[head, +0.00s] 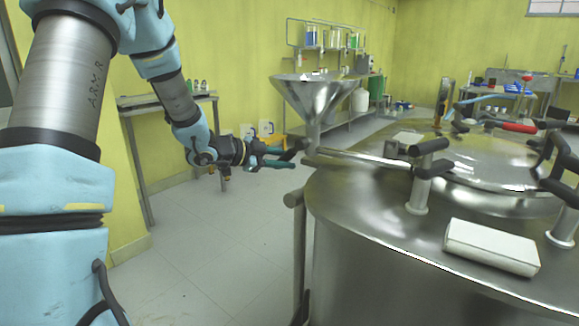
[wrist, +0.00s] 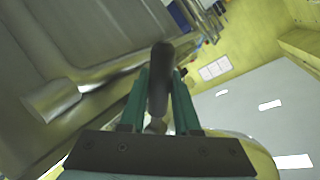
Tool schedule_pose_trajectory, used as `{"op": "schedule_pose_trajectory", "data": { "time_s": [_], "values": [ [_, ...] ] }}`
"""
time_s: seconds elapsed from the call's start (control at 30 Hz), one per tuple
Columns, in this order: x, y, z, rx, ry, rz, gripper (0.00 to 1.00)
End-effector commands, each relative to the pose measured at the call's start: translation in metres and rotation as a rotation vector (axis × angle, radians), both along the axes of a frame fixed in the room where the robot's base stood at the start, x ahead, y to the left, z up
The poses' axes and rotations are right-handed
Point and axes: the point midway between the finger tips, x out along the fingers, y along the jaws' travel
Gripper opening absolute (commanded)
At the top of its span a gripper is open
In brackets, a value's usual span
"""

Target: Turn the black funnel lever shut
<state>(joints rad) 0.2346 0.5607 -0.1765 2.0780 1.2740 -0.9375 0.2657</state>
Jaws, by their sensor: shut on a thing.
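The steel funnel (head: 314,96) stands at the left rim of the big steel vessel, its narrow stem pointing down. The black funnel lever (head: 298,146) is by the lower end of the stem. In the wrist view the black lever (wrist: 160,78) lies between the two green fingers and sticks out past their tips. My gripper (head: 282,158) has reached in from the left and is shut on the lever; it also shows in the wrist view (wrist: 159,95). The fingers and the lever's near end partly hide the valve it sits on.
The steel vessel (head: 375,240) fills the right, with black clamp handles (head: 428,158), a red-handled lever (head: 519,128) and a white box (head: 491,246) on its lid. A side table (head: 165,98) stands against the yellow wall. The floor (head: 215,235) left of the vessel is clear.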

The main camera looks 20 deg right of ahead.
Motion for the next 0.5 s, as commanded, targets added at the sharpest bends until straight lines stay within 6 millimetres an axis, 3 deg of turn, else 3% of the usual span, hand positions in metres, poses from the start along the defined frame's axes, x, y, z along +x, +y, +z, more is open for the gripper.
{"op": "schedule_pose_trajectory", "data": {
  "time_s": [0.5],
  "values": [
    [0.016, 0.009, 0.030, 0.232, -0.420, 0.000, 0.00]
  ]
}}
